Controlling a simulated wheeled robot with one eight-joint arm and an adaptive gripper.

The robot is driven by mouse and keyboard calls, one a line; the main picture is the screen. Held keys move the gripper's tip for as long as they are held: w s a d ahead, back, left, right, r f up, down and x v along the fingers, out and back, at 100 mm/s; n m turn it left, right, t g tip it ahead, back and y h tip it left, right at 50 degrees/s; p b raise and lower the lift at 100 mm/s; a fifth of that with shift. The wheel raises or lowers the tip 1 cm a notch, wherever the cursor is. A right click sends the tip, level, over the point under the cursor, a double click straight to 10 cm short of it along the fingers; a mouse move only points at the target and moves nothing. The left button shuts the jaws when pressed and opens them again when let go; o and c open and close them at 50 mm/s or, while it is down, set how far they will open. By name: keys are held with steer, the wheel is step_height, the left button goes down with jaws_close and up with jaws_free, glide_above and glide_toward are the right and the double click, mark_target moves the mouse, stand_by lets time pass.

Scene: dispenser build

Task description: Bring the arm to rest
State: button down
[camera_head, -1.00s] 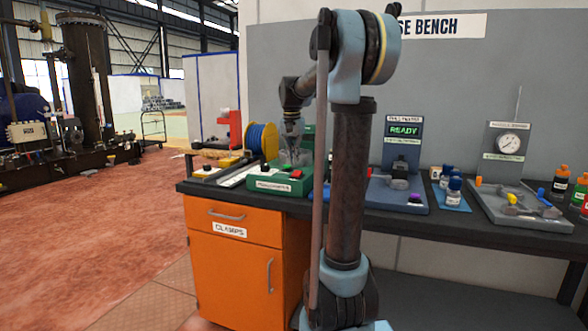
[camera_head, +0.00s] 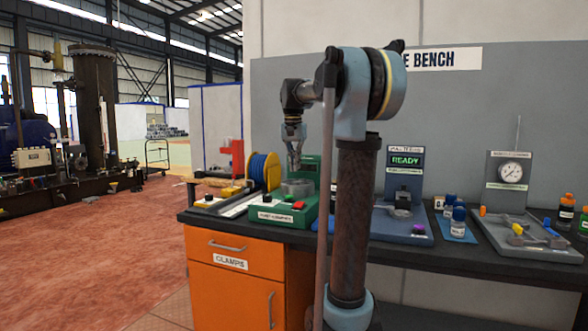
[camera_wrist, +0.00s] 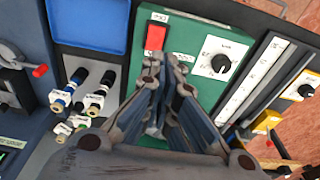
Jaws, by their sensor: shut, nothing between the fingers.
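My gripper (camera_head: 295,164) hangs pointing down in the head view, above the green box fixture (camera_head: 300,208) at the left part of the bench. Its fingers are shut and hold nothing. In the wrist view my gripper (camera_wrist: 176,66) shows its fingers together over the green panel, which carries a red button (camera_wrist: 156,36) and a black dial (camera_wrist: 221,63). The fingers hide the middle of that panel. My arm's column stands in front of the bench and hides part of it.
A yellow-rimmed blue spool (camera_head: 263,172) stands behind the green fixture. A blue tester with a READY screen (camera_head: 405,160) is to its right. Blue-capped bottles (camera_head: 458,221) and a gauge station (camera_head: 511,172) stand farther right. An orange cabinet (camera_head: 233,272) is below.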

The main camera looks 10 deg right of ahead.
steer(key=s+d+f+n+t, duration=0.1)
steer(key=s+f+n, duration=0.5)
steer(key=s+f, duration=2.7)
steer(key=s, duration=0.2)
steer(key=shift+s+d+f+y, duration=0.3)
steer(key=shift+f, duration=0.05)
